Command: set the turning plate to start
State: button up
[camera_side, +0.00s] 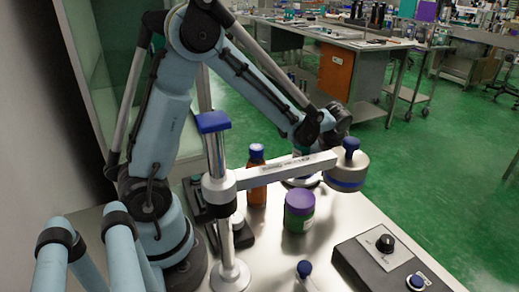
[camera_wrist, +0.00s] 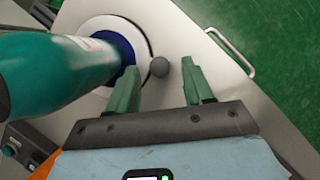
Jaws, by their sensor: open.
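The turning plate (camera_wrist: 147,50) is a pale disc with a dark blue ring, at the top of the wrist view. A grey ball knob (camera_wrist: 159,67) sits at its rim. A teal bottle (camera_wrist: 60,75) covers much of the plate's left side. My gripper (camera_wrist: 164,80) is open, with one green finger on each side of the knob as seen from above. I cannot tell whether either finger touches it. In the side view the plate's pale edge (camera_side: 302,182) shows behind the applicator arm, and my gripper's fingers are hidden.
A control box (camera_side: 360,262) with a black dial sits at the front right.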

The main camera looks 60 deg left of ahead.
jog(key=shift+w+a+f, duration=0.15)
jog(key=shift+a+f, duration=0.05)
jog(key=shift+f, duration=0.4)
grip_shut()
